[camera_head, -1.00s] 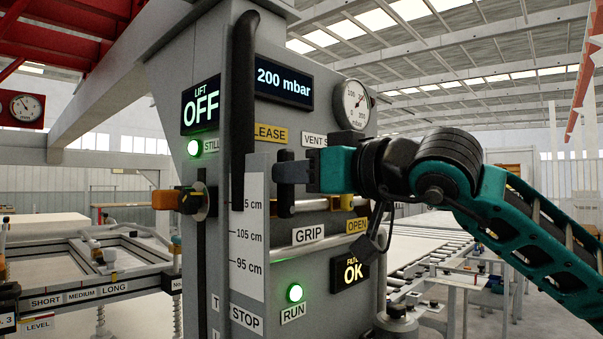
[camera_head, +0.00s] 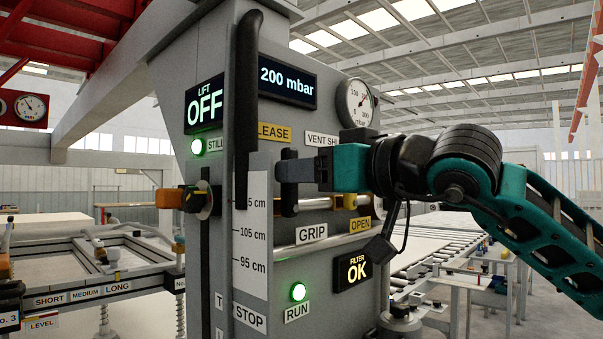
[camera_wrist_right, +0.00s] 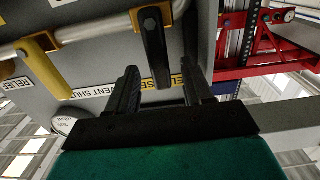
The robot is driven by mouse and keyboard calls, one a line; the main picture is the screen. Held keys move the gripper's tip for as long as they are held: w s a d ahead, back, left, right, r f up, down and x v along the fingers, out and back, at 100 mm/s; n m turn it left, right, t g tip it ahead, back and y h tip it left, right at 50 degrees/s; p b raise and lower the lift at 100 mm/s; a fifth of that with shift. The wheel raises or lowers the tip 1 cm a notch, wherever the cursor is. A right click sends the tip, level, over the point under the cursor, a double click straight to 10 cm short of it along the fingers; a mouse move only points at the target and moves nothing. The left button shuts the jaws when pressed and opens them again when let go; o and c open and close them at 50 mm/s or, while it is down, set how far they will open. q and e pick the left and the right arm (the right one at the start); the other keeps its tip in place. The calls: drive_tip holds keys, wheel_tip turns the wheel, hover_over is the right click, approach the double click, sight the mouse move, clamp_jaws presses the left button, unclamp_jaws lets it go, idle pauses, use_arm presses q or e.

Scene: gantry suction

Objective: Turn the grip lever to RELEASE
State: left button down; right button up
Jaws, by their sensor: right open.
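The grip lever (camera_head: 289,206) is a black handle on a pipe above the GRIP label (camera_head: 312,233). It stands upright, its free end just below the yellow RELEASE label (camera_head: 274,132), which is partly hidden. My right gripper (camera_head: 284,171) is at the lever's upper part, and its dark fingers cover some of it. In the right wrist view, the lever (camera_wrist_right: 154,45) reaches between the open fingers of my right gripper (camera_wrist_right: 161,72), with a gap on both sides. Its tip lies beside the RELEASE label (camera_wrist_right: 178,82). My left gripper is not in view.
A long black vertical handle (camera_head: 246,100) stands just left of the lever. A yellow lever (camera_head: 345,201) is on the right, near the OPEN label (camera_head: 360,224). A roller conveyor (camera_head: 420,275) lies behind at right.

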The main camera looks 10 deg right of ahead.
use_arm(q)
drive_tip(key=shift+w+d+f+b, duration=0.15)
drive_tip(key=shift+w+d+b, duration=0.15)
drive_tip(key=shift+b, duration=0.4)
use_arm(e)
drive_tip(key=v, duration=1.1)
drive_tip(key=shift+s+d, duration=0.2)
drive_tip(key=shift+s, duration=0.05)
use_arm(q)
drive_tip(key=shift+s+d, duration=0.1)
